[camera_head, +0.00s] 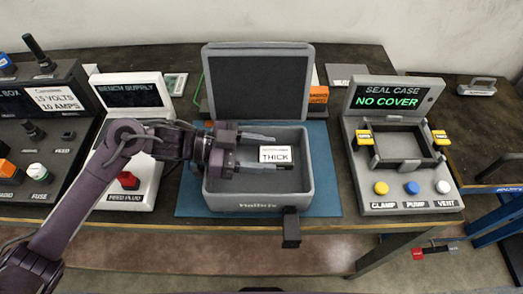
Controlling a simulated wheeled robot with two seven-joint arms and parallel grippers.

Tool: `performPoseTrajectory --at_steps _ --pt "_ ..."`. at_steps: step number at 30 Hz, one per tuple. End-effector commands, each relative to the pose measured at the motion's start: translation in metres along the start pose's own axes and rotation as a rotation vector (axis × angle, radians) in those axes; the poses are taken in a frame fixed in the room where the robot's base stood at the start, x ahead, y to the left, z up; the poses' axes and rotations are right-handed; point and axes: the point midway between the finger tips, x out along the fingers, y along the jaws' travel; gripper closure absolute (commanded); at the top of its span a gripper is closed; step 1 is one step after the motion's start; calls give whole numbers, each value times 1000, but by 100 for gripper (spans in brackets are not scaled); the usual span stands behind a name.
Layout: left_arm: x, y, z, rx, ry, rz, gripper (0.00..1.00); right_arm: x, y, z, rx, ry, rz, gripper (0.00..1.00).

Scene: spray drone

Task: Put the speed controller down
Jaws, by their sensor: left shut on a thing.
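My left gripper (275,153) reaches in from the left over the open grey case (250,202). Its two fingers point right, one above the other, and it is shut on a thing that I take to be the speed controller. A white label reading "THICK" (275,155) shows between and beyond the fingertips. My right gripper is not in view.
The case's dark lid (258,85) stands open behind it, and a blue mat (190,198) lies under it. A bench supply (133,95) stands left; a seal case station (395,100) reading "NO COVER" stands right. A black piece (291,228) sticks out at the case's front.

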Motion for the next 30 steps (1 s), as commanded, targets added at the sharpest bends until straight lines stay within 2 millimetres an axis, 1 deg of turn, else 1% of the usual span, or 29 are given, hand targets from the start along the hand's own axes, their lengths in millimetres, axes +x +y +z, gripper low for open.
performPoseTrajectory --at_steps 14,15,20,27,30 --pt "3 2 16 -9 -7 4 73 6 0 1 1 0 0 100" --pt "3 2 17 -11 -8 5 48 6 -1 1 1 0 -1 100" --pt "3 3 20 -15 -12 6 28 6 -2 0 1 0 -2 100" --pt "3 2 20 -16 -14 5 28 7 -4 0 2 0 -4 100" --pt "2 2 15 -15 -13 5 28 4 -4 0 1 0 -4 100"
